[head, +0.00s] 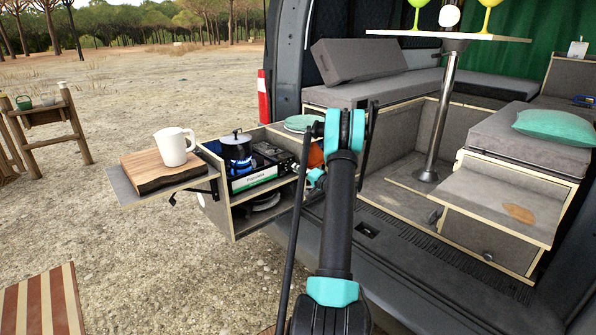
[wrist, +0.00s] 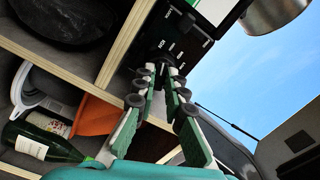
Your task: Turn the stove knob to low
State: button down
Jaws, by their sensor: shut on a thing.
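In the wrist view the stove's dark control panel (wrist: 160,42) with white markings is close ahead. My gripper (wrist: 171,73) is at this panel, its fingertips close together and shut on the stove knob. The knob is mostly hidden between the fingertips, so its setting cannot be read. In the head view my arm hides the knob and most of the gripper.
A white jug (head: 174,147) and wooden board (head: 153,170) stand on the side shelf. In the wrist view, an orange funnel-like thing (wrist: 95,116) and green bottle (wrist: 45,145) lie in compartments near my gripper. The van's tailgate edge and drawers are to the right.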

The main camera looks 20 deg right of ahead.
jog(key=shift+m, duration=7.5)
jog(key=c, duration=1.6)
grip_release()
jog(key=shift+s+d, duration=0.1)
jog(key=v, duration=1.2)
